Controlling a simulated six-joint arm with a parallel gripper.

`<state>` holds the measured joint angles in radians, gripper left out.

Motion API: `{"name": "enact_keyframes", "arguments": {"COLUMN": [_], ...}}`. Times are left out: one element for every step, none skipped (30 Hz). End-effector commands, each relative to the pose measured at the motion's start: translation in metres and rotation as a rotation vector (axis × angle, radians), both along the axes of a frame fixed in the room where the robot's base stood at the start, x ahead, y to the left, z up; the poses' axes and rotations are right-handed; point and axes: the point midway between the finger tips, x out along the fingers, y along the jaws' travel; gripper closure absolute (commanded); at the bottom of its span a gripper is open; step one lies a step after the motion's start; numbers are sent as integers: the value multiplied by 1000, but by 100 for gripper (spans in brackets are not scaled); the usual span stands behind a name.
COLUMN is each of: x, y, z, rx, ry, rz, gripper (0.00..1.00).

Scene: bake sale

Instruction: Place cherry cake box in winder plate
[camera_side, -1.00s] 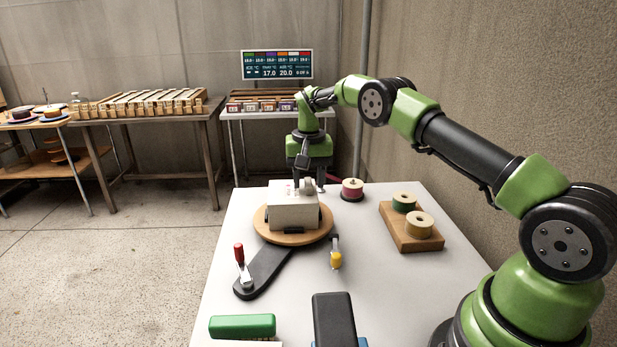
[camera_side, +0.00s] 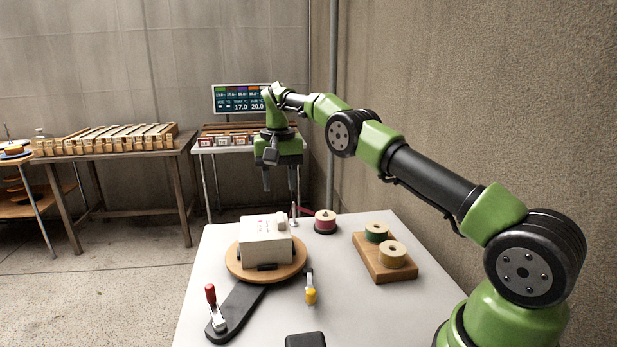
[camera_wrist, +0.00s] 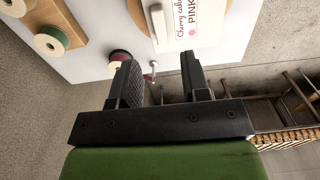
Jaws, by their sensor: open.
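The white cherry cake box (camera_side: 265,246) sits on the round wooden winder plate (camera_side: 300,262) on the white table. In the wrist view, the label on the box (camera_wrist: 190,20) reads "Cherry cake" and "PINK", partly cut off by the top edge. A bit of the plate (camera_wrist: 139,18) shows beside it. My gripper (camera_side: 280,188) is open and empty, raised above the table's far end behind the box, apart from it. Its two fingers (camera_wrist: 162,72) show well apart in the wrist view, with nothing between them.
A red-handled clamp (camera_side: 212,305) and a yellow-tipped clamp (camera_side: 310,292) stand by the plate. A pink spool (camera_side: 325,222) stands behind it, and a wooden block (camera_side: 372,262) with two spools is at right. The back tables (camera_side: 120,150) hold crates.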

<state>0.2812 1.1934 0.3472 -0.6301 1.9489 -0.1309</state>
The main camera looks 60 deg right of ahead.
Motion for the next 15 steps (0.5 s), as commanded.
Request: {"name": "enact_keyframes", "arguments": {"x": [0,0,0,-1,-1,-3,-4,-7,-12,-16,-22,-30,-37,-44,-55], "y": [0,1,3,5,7,11,15,19,26,32,38,45,51,57,65], "z": [1,4,8,13,20,31,41,51,66,78,89,102,112,121,132], "rx": [0,-1,-1,-1,-1,-3,-5,-5,-7,-8,-8,-8,-9,-8,-7], "ry": [-1,-4,-9,-15,-23,-37,-50,-65,-86,-103,-122,-146,-164,-183,-209], "rz": [1,4,11,18,28,43,58,74,98,117,135,157,174,190,210], "gripper": [58,58,58,58,58,58,58,58,58,58,58,58,58,58,58]}}
